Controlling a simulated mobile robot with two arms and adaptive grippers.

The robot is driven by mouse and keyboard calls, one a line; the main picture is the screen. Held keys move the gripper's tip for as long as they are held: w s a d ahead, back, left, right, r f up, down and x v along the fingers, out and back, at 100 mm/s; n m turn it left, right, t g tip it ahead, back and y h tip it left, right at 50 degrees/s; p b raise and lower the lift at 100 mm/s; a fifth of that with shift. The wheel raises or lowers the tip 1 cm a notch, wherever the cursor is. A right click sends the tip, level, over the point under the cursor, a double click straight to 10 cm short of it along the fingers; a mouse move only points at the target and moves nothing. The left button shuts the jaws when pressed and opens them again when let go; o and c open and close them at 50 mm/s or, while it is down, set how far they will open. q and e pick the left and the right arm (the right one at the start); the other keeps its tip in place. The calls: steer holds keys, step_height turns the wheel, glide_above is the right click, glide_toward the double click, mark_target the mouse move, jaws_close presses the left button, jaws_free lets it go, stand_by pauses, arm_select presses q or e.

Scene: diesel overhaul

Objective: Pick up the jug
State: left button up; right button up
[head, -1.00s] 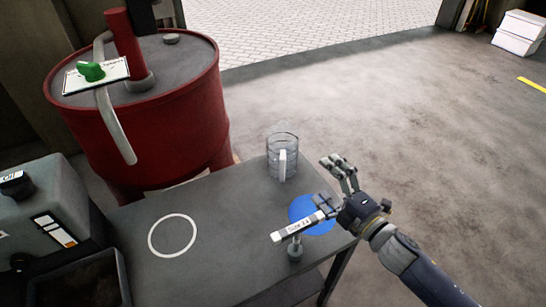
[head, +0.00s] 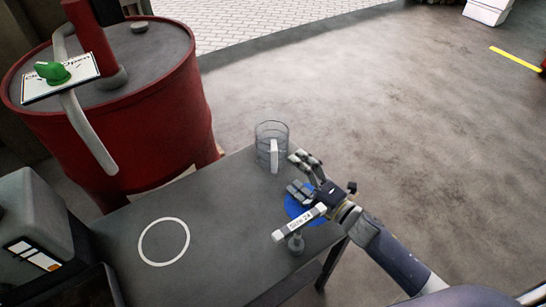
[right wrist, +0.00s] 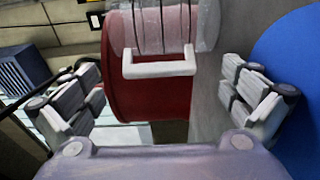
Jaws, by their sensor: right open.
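The jug (head: 266,140) is clear with a white handle and stands upright at the far right corner of the grey table. The handle faces my right gripper. My right gripper (head: 299,174) is open and empty, just to the right of the jug and apart from it. In the right wrist view the jug's white handle (right wrist: 160,66) shows ahead, centred between the two open fingers (right wrist: 165,98). The jug's top is cut off in that view. My left gripper is not in view.
A red drum (head: 150,120) stands behind at left. A grey machine (head: 35,230) sits at the left. Open floor lies right.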

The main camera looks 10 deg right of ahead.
mark_target(269, 150)
steer(key=shift+x, duration=1)
steer(key=shift+p+x, duration=0.3)
steer(key=shift+x, duration=2.1)
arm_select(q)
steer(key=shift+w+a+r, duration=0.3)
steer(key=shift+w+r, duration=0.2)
arm_select(e)
steer(key=shift+r, duration=0.1)
steer(key=c, duration=1.4)
steer(key=shift+r, duration=0.1)
steer(key=shift+c, duration=0.6)
arm_select(q)
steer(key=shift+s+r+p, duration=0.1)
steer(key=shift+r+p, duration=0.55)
steer(key=shift+p, duration=0.05)
arm_select(e)
step_height(269, 150, up, 10)
